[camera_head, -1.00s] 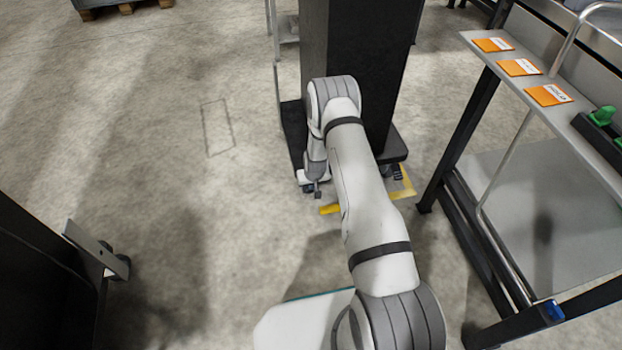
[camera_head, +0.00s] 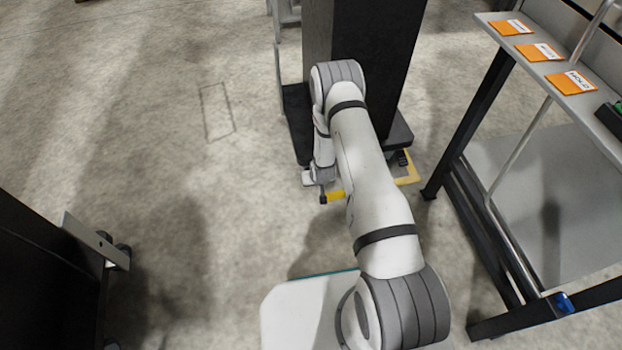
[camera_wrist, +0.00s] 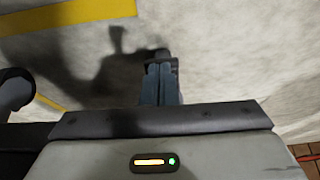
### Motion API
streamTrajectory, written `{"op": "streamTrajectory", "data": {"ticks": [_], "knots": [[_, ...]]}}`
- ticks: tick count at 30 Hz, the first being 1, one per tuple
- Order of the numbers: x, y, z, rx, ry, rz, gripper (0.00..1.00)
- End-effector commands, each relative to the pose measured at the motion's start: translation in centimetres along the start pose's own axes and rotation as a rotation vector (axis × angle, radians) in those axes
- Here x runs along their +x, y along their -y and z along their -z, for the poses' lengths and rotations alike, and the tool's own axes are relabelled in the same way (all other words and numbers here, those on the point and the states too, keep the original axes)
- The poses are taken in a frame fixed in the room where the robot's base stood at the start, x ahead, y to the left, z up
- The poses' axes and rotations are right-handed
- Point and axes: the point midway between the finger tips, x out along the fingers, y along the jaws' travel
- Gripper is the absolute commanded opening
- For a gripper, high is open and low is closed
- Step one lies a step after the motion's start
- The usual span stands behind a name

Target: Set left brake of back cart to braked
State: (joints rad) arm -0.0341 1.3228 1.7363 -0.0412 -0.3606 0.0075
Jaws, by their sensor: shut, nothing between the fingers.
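The back cart (camera_head: 366,45) is the tall dark unit with a low black base, standing upright beyond my arm in the head view. Its right front caster (camera_head: 402,158) shows beside a yellow floor mark. Its left front caster and left brake are hidden behind my wrist in the head view. My gripper (camera_head: 323,197) is low, just in front of the cart's left front corner, beside the yellow mark. In the wrist view my gripper (camera_wrist: 161,68) is shut and points at the floor. A dark rounded part (camera_wrist: 12,88), possibly a caster, shows at the left edge. I cannot make out the brake's setting.
A metal rack (camera_head: 560,180) with orange cards (camera_head: 540,52) on its upper shelf stands close on the right. Another dark cart (camera_head: 45,270) with a caster is at the lower left. Yellow tape (camera_wrist: 70,14) crosses the floor. The floor left of my arm is clear.

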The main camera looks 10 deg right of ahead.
Motion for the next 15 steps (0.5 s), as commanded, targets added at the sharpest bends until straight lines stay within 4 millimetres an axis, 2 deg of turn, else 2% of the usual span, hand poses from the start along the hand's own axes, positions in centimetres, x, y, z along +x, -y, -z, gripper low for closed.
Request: {"op": "streamTrajectory", "data": {"ticks": [8, 15], "knots": [[-0.05, 0.25, 0.04, -0.004, 0.000, 0.002, 0.00], [-0.91, 0.31, 0.46, -0.005, 0.000, 0.003, 0.00]]}}
